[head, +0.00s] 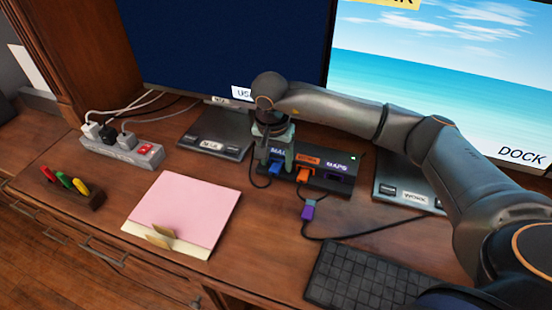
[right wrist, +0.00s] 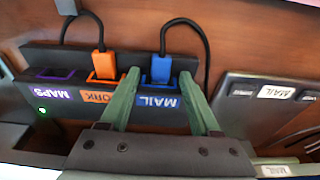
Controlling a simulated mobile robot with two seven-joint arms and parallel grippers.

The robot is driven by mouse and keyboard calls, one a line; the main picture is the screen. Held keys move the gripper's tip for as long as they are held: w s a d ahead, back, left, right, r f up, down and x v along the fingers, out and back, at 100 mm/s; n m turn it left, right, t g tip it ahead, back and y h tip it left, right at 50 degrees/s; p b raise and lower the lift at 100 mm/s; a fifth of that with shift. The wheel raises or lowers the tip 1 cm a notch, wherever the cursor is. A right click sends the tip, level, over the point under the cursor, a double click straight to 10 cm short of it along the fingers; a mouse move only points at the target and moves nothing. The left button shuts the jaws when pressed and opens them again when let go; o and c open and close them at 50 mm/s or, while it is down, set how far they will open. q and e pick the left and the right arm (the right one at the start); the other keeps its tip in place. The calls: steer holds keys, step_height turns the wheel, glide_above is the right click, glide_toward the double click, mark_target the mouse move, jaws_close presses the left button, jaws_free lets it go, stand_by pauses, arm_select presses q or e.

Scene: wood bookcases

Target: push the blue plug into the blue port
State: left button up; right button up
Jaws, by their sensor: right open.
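The blue plug (head: 276,168) is at the blue port of the dark hub, under the MAIL label; it also shows in the right wrist view (right wrist: 161,66). Its nose meets the blue-rimmed port (right wrist: 147,79); I cannot tell how deep it sits. Its black cable curves away beside the hub. My right gripper (head: 275,158) is over the hub. In the right wrist view its green fingers (right wrist: 159,74) are open, one on each side of the blue plug, with gaps between. My left gripper is not in view.
An orange plug (right wrist: 104,64) is at the WORK port beside the blue one. The MAPS port (right wrist: 58,73) is empty; a purple plug (head: 308,211) lies on the desk. A keyboard (head: 365,280), pink notepad (head: 185,205), power strip (head: 125,147) and monitors (head: 230,45) surround the hub.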

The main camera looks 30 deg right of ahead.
mark_target(273, 172)
step_height(273, 172, up, 12)
steer(key=s+a, duration=0.1)
steer(key=shift+a+r+p, duration=0.2)
steer(key=shift+p, duration=0.25)
steer(key=shift+s, duration=0.1)
